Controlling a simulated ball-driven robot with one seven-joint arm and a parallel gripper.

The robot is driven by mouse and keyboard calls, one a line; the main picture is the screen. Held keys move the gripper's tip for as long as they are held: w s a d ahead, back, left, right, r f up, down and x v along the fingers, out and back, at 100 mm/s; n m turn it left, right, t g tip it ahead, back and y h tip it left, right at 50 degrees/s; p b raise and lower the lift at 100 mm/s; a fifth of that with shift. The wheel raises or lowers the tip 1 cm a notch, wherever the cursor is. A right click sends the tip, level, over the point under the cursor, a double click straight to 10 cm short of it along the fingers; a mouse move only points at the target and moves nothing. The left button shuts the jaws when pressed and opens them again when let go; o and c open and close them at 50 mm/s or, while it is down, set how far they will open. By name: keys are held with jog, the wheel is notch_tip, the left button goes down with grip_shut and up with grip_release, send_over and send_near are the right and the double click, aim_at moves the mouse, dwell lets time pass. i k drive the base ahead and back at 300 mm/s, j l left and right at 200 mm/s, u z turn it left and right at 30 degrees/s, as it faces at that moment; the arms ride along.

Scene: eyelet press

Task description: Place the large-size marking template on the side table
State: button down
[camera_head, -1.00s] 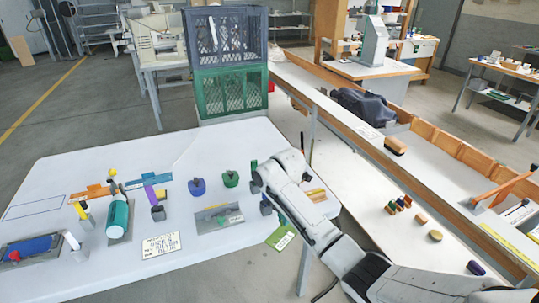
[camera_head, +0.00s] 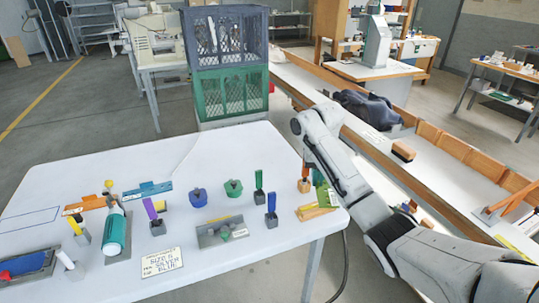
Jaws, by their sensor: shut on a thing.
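A green, notched flat piece (camera_head: 324,195), which looks like a marking template, is held up beside the lower part of my arm, above the right end of the white table. I cannot read a size on it. My gripper's fingers are hidden behind my arm, but the piece moves with the arm. An orange template (camera_head: 84,205) and a blue template (camera_head: 148,190) lie on the left part of the white table (camera_head: 130,165). I cannot tell which table is the side table.
A wooden block (camera_head: 317,212) sits at the table's right edge. A long bench (camera_head: 455,190) runs along the right. The table's back is clear.

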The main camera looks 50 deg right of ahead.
aim_at(275, 161)
jog(key=i+l, duration=1)
jog(key=i, duration=0.1)
